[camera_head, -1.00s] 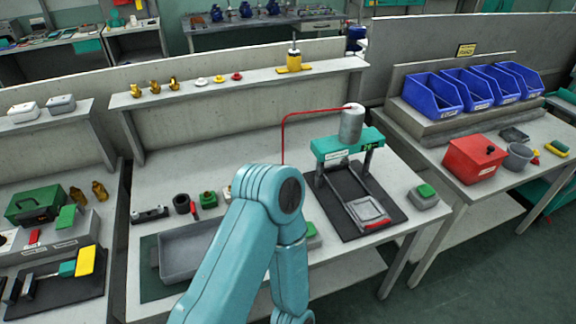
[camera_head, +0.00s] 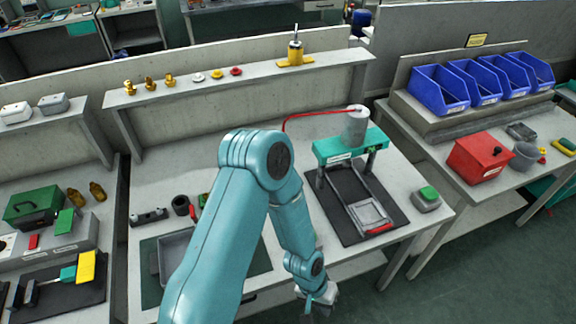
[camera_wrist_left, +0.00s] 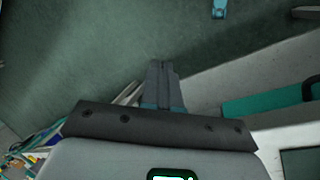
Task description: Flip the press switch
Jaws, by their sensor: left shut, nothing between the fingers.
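The press stands on the middle bench, with a teal crossbeam (camera_head: 330,151), a grey cylinder (camera_head: 355,130) on top and a red hose (camera_head: 310,115). A small grey box with a green top (camera_head: 427,195) sits right of the press, near the bench's right end. I cannot tell whether it is the press switch. My left gripper (camera_head: 325,303) is low in front of the bench's front edge, apart from the press and the green-topped box. In the left wrist view its fingers (camera_wrist_left: 160,68) are shut and empty over the floor. My right gripper is not in view.
A grey tray (camera_head: 172,262) on the middle bench is partly hidden behind my left arm. A red box (camera_head: 480,155) and several blue bins (camera_head: 440,92) are on the right bench. Open floor (camera_head: 480,280) lies in front of the benches, at the right.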

